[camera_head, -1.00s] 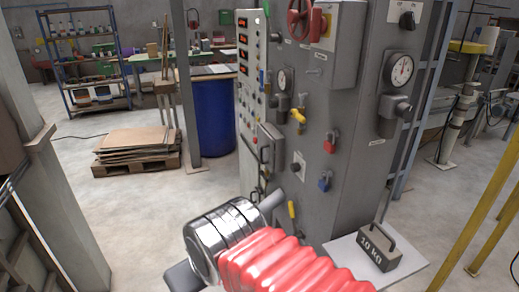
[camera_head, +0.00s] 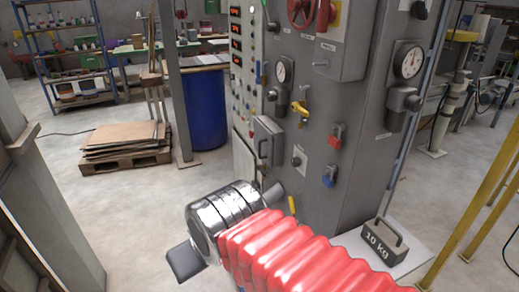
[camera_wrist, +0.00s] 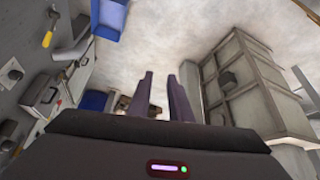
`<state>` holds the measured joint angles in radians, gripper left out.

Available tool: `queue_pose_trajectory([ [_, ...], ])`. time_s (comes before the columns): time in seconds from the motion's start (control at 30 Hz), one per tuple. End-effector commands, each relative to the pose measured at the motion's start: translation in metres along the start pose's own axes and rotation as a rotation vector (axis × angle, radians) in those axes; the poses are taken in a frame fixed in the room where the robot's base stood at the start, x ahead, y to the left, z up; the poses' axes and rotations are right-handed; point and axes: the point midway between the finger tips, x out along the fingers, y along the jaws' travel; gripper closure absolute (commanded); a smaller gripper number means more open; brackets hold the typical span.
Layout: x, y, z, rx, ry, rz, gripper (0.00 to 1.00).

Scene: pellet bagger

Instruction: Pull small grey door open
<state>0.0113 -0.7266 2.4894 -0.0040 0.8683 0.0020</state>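The small grey door (camera_head: 268,140) is on the front of the tall grey machine cabinet and has a dark handle on its left part. It looks shut. In the wrist view, a grey box-like door with a dark handle (camera_wrist: 40,95) shows at the left and seems to be the same one. My gripper (camera_wrist: 162,90) has its two dark fingers apart, with nothing between them. It points toward open floor, to the right of the panel in that view.
Yellow-handled valves (camera_head: 300,108), a red padlock (camera_head: 336,136) and a blue padlock (camera_head: 329,175) sit right of the door. A 10 kg weight (camera_head: 382,243) stands on a pale shelf at lower right. A blue barrel (camera_head: 206,110) is behind.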

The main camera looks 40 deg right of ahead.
Motion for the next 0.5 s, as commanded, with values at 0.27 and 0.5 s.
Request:
queue_pose_trajectory([
  [0.27,0.028,0.035,-0.062,0.055,0.099,0.055,0.82],
  [0.5,0.061,0.077,-0.126,0.104,0.218,0.115,0.82],
])
